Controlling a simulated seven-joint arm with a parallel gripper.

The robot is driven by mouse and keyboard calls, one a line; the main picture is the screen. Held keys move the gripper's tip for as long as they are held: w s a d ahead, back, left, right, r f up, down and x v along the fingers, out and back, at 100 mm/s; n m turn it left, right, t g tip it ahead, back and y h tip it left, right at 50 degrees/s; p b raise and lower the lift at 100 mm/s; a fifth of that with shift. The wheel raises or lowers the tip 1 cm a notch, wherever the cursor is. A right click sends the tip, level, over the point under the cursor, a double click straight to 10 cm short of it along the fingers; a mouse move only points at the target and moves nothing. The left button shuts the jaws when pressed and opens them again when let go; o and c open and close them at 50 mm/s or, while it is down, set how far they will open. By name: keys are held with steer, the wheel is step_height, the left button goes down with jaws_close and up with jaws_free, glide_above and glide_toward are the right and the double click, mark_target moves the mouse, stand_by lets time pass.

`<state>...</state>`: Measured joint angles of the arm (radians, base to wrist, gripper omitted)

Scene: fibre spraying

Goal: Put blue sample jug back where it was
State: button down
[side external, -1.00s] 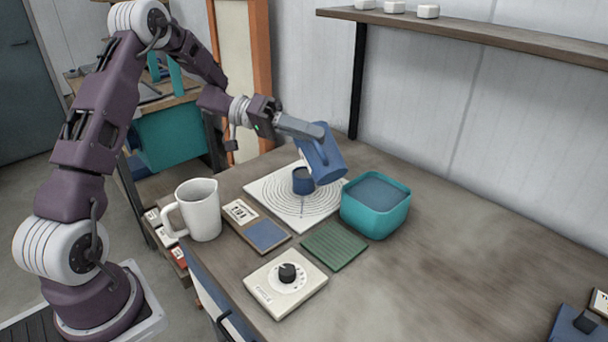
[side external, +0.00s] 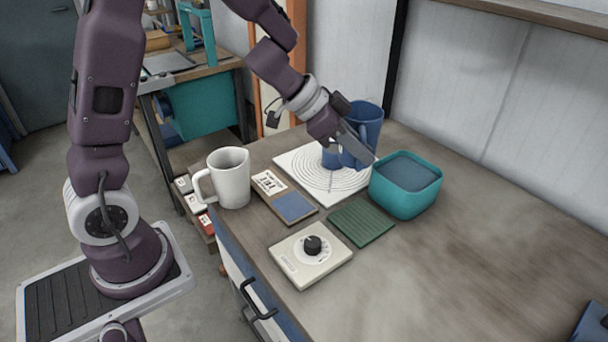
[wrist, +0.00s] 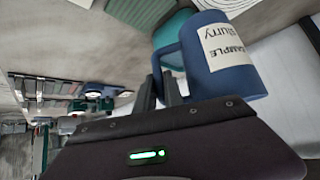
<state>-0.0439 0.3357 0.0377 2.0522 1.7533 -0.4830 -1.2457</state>
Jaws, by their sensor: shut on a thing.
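The blue sample jug (side external: 368,117) is roughly upright near the back of the bench, partly hidden behind my gripper (side external: 362,150). In the wrist view the jug (wrist: 238,78) shows a white label reading "SAMPLE slurry". My gripper (wrist: 160,92) is shut on the jug's handle at its side. I cannot tell whether the jug's base touches the board.
A teal tub (side external: 407,203) stands right of my gripper. A white jug (side external: 232,180), a label card (side external: 270,183), a green ribbed pad (side external: 361,224) and a dial box (side external: 300,262) occupy the front left. The bench's right side (side external: 490,265) is mostly clear.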

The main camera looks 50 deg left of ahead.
steer(key=s+a+f+m+g+h, duration=0.25)
steer(key=s+a+m, duration=0.25)
steer(key=s+a, duration=0.5)
steer(key=s+r+m+g+h, duration=0.15)
steer(key=s+m+g, duration=0.25)
steer(key=s, duration=1.2)
step_height(320, 180, down, 10)
steer(key=shift+r, duration=0.2)
steer(key=shift+a+f, duration=0.1)
steer(key=c, duration=1.7)
jaws_free()
steer(key=shift+o, duration=1.2)
